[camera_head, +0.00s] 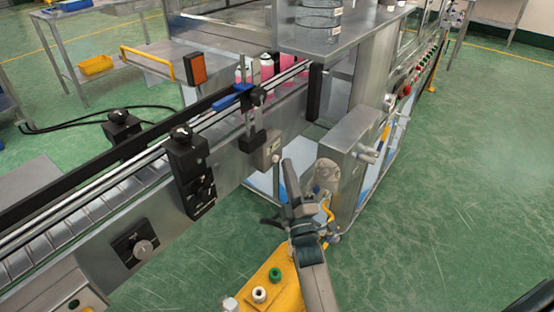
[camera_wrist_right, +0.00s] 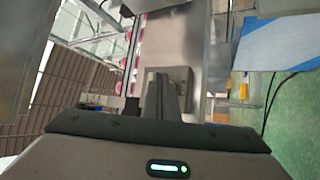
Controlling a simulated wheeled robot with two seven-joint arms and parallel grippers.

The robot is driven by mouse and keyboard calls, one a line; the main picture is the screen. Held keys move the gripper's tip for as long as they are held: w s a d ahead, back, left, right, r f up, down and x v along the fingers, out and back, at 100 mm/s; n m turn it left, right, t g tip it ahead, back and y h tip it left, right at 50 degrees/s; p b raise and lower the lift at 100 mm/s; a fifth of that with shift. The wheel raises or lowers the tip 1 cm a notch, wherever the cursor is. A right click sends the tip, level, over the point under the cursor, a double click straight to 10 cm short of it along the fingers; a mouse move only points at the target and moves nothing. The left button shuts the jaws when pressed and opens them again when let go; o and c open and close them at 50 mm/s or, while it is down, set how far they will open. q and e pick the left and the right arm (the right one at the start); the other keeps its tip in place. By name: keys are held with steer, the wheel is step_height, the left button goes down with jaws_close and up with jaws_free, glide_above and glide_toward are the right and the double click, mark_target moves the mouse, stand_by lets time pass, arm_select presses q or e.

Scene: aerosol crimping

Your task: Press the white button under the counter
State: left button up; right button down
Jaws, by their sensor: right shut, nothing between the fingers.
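A small grey box (camera_head: 268,150) is fixed to the conveyor's metal side, below the counter (camera_head: 345,30). A small pale round button (camera_head: 276,158) shows on its face. My right gripper (camera_head: 288,168) is shut and empty, its fingers pointing up at the box from just in front and to the right. I cannot tell whether the tips touch the button. In the right wrist view the shut fingers (camera_wrist_right: 159,97) stand in front of the grey box (camera_wrist_right: 182,82) and cover part of it; the button cannot be made out there. My left gripper is out of view.
A metal housing (camera_head: 349,145) with a round fitting stands close right of my gripper. A yellow box (camera_head: 285,290) with a green and a white button is at the bottom. Black knob units (camera_head: 187,160) project from the conveyor on the left. Green floor (camera_head: 450,200) is open at right.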

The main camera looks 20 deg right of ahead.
steer(key=shift+w, duration=0.1)
stand_by(0.3)
steer(key=shift+w+a, duration=0.2)
steer(key=shift+w, duration=0.05)
stand_by(0.5)
steer(key=shift+w+a, duration=0.25)
steer(key=shift+w, duration=0.15)
stand_by(0.4)
steer(key=shift+s+d, duration=0.1)
steer(key=shift+s, duration=0.05)
stand_by(0.3)
steer(key=shift+s+d, duration=0.35)
steer(key=shift+s, duration=0.25)
